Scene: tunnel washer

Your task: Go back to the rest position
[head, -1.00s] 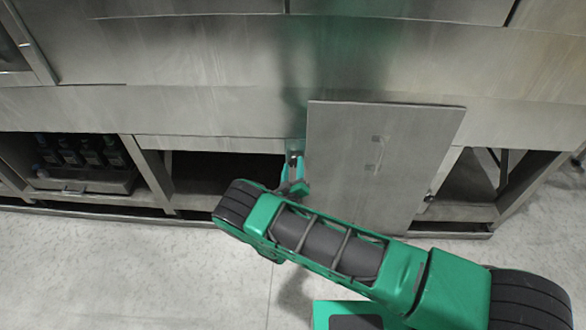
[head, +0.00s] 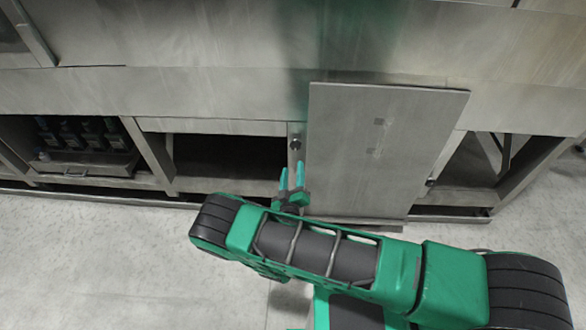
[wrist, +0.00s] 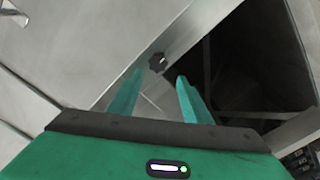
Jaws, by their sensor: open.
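My gripper (head: 292,178) is open and empty, its two green fingers apart and pointing at the washer's lower frame. In the head view it is just left of a grey metal door panel (head: 375,150) with a small handle. In the wrist view my gripper (wrist: 160,98) shows both fingers with a clear gap between them. A dark round knob (wrist: 157,63) on the metal post lies beyond the fingertips; it also shows in the head view (head: 295,144). The fingers appear apart from the knob and the panel.
A dark open bay (head: 225,163) lies left of the post. A tray (head: 90,168) with several dark bottles stands in the far left bay. Another open bay (head: 470,165) lies right of the panel. The pale floor (head: 110,260) in front is clear.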

